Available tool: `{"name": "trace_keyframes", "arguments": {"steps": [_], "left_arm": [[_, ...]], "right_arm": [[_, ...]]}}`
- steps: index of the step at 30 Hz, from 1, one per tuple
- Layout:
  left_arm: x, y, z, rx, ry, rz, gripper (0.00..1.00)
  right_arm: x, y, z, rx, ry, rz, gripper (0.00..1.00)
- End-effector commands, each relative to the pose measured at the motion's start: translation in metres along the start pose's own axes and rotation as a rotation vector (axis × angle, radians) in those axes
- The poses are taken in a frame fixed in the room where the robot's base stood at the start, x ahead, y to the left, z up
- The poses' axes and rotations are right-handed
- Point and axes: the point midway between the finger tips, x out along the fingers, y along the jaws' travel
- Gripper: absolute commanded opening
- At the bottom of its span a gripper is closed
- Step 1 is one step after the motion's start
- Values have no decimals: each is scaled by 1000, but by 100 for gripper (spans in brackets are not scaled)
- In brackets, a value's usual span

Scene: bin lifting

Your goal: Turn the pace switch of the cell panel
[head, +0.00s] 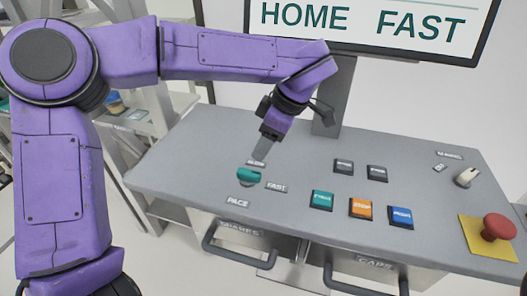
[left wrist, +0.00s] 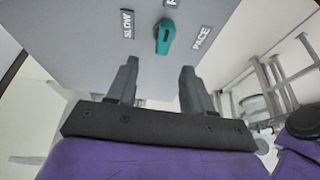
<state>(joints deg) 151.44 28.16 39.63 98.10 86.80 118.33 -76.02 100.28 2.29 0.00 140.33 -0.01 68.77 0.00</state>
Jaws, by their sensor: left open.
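The pace switch (head: 249,174) is a teal knob at the left of the grey panel, between the SLOW, FAST and PACE labels. It also shows in the left wrist view (left wrist: 164,38), with its white-marked end toward the partly cut-off label at the top. My left gripper (head: 263,149) is over the panel just behind the switch, pointing down. In the left wrist view its two fingers (left wrist: 159,68) are apart with nothing between them, and the switch lies beyond the tips, apart from them. My right gripper is not in view.
A screen (head: 370,20) reading HOME and FAST stands behind the panel (head: 315,225). Teal, orange and blue buttons (head: 361,208), a white knob (head: 466,177) and a red mushroom button (head: 498,227) are to the right. Drawers with handles (head: 240,245) are below. Shelving (head: 150,122) stands at left.

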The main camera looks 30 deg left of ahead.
Motion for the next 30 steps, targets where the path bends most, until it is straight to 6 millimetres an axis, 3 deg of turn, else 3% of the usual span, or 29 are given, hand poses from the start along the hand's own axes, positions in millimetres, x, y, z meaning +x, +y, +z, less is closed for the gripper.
{"name": "trace_keyframes", "arguments": {"steps": [5,16,21,27,28,30], "left_arm": [[15,-2,-1,2,-6,-5,51],[91,-1,0,3,-5,-4,51],[103,-1,1,2,-5,-2,51],[104,0,1,1,-4,-2,51],[104,0,1,1,-4,-2,48],[104,0,1,1,-4,-2,25]], "right_arm": [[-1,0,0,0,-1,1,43],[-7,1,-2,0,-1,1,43],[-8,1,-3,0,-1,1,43],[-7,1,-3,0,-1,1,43],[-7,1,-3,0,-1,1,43],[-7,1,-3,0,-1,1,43]]}}
